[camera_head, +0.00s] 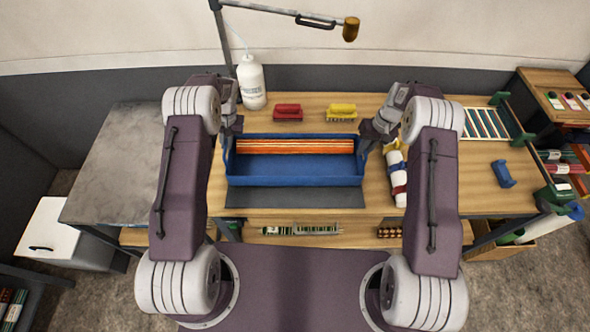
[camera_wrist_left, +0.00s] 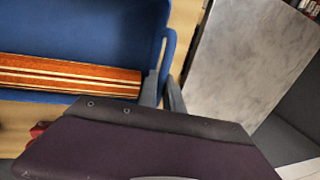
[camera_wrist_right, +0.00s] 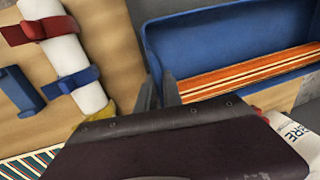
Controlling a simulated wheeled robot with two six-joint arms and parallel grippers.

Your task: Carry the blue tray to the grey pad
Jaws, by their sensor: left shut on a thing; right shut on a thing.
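The blue tray (camera_head: 295,181) is in front of me, with an orange striped bundle (camera_head: 295,146) lying along its far side. My left gripper (camera_head: 229,136) is shut on the tray's left end; the left wrist view shows its fingers (camera_wrist_left: 162,92) at the tray's end wall. My right gripper (camera_head: 371,140) is shut on the tray's right end, where its fingers (camera_wrist_right: 160,90) also show in the right wrist view. The dark grey pad (camera_head: 295,199) shows as a strip along the tray's near edge. I cannot tell whether the tray touches the surface below.
A bare grey slab (camera_head: 115,165) is at left.

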